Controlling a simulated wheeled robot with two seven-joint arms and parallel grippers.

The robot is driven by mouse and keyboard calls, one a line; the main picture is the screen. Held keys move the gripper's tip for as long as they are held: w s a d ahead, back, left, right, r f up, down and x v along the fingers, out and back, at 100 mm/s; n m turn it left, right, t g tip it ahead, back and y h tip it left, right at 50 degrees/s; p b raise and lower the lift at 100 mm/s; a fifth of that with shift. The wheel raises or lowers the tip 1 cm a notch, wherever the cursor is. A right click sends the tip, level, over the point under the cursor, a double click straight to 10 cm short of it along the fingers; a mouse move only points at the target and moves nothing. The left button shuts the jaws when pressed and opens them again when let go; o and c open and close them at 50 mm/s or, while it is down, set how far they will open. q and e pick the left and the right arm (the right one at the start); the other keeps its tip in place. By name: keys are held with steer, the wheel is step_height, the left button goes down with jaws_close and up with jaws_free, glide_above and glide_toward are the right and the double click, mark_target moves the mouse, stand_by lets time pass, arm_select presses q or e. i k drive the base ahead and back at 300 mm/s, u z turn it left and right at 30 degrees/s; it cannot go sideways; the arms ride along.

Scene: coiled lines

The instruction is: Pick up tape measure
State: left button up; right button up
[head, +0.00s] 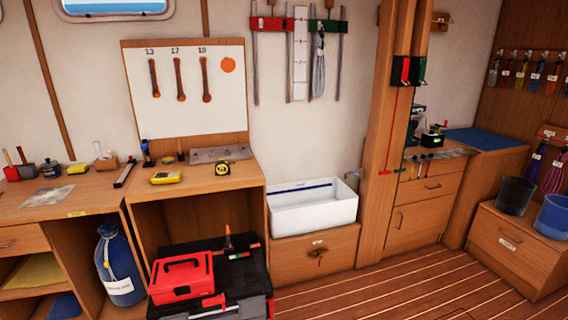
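The tape measure (222,168) is a small yellow and black case. It sits on top of the wooden workbench (205,186), near its right side and just in front of a grey metal plate. Neither of my grippers shows in the head view.
A yellow device (166,177) lies left of the tape measure. A grey plate (222,154) lies behind it. A red toolbox (181,278) stands on a dark chest in front of the bench. A white sink (313,205) is to the right. Plank floor is clear at the lower right.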

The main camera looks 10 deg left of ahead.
mark_target(222, 168)
steer(key=z, duration=0.4)
steer(key=i, duration=1.7)
steer(key=u, duration=0.65)
